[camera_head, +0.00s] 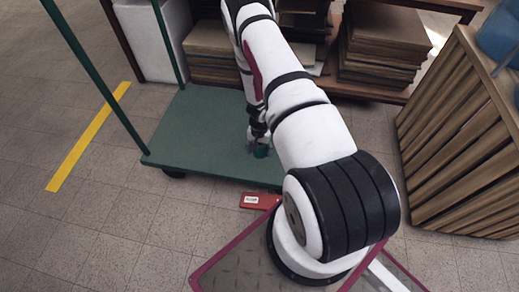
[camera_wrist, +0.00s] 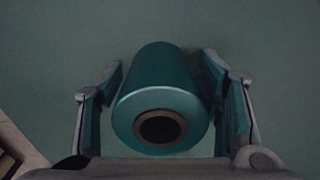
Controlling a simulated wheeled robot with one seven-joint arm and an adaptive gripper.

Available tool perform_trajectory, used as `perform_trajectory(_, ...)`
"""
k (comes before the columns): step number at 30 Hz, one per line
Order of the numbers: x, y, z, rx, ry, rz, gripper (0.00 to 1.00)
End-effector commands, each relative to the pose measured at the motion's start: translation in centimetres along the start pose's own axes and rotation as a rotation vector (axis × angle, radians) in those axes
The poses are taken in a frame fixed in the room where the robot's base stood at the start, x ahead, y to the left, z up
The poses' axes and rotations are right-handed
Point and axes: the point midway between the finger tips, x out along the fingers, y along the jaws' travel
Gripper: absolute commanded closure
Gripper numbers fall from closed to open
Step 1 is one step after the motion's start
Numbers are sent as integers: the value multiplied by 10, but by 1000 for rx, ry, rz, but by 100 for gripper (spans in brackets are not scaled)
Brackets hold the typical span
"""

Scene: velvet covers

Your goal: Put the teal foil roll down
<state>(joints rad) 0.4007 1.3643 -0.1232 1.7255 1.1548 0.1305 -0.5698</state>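The teal foil roll (camera_wrist: 157,82) shows in the wrist view with its dark, hollow core end facing the camera. It appears to stand on the green deck of a trolley (camera_head: 203,130). My gripper (camera_wrist: 162,65) has one finger on each side of the roll. A narrow gap shows between each finger and the roll, so the gripper looks open around it. In the head view a small teal part of the roll (camera_head: 261,151) shows low at the deck, below my gripper (camera_head: 258,140). Most of the roll is hidden there.
The trolley's green handle posts (camera_head: 85,60) rise at the left. Stacks of brown boards (camera_head: 385,45) stand on a rack behind, and a slatted wooden crate (camera_head: 460,140) stands at the right. A yellow floor strip (camera_head: 90,137) lies left. The deck's left part is bare.

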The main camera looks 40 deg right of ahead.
Motion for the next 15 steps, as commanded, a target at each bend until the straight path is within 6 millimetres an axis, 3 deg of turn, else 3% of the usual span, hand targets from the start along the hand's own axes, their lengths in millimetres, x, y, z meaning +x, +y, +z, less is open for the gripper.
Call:
perform_trajectory(11,-2,0,0,-1,0,0,31)
perform_trajectory(15,-16,-1,-1,-1,1,-1,31)
